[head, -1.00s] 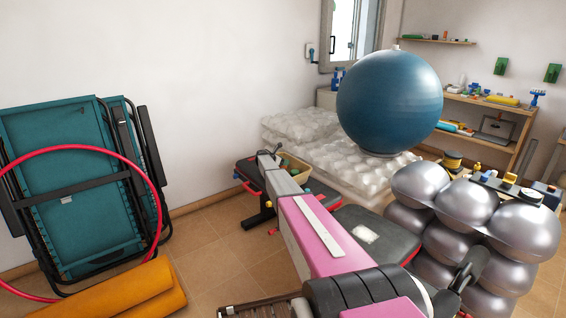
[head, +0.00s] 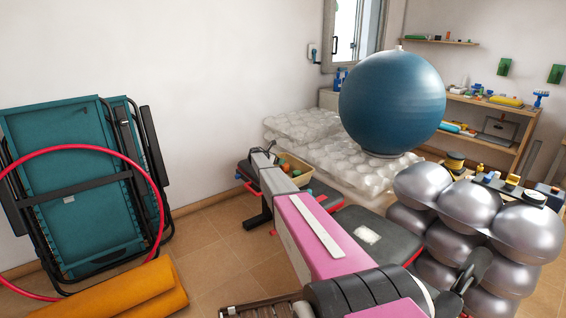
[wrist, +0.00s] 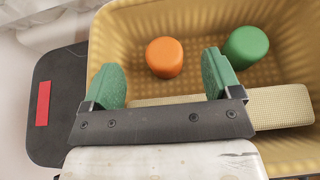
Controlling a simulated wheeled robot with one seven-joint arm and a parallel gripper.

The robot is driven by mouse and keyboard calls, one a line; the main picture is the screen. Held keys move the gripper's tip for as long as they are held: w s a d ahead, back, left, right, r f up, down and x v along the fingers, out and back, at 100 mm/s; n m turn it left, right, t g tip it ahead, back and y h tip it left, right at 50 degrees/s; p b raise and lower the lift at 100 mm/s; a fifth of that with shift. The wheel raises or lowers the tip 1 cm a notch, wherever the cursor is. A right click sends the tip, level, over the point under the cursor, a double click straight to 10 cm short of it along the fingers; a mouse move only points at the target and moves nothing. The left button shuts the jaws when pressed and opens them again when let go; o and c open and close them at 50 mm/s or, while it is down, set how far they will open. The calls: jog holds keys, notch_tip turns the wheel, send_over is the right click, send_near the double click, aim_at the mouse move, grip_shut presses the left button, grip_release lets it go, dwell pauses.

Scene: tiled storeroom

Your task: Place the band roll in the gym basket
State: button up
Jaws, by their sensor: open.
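The gym basket (wrist: 205,20) is a tan, ribbed, open container filling much of the wrist view. In the head view the basket (head: 303,180) sits on the dark bench beyond my arm. My gripper (wrist: 160,68) is over the basket, its two green fingers wide apart with nothing gripped between them. Inside the basket are an orange rounded cylinder (wrist: 164,58), a green one (wrist: 246,47) and a cream textured strip (wrist: 282,106) running partly behind my gripper. I cannot tell which of these is the band roll. In the head view the fingers are too small to make out.
The black bench pad (head: 370,235) lies right of my arm. A large blue ball (head: 392,100) rests on bubble-wrapped stacks (head: 300,127) behind. Silver balls (head: 468,205) stand at right. A folded teal lounger (head: 70,190), red hoop (head: 75,147) and orange roll (head: 130,293) are at left.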

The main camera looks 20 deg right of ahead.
jog(key=v, duration=0.5)
jog(key=shift+s+a+r, duration=0.1)
jog(key=shift+a+r, duration=0.05)
jog(key=shift+r, duration=0.05)
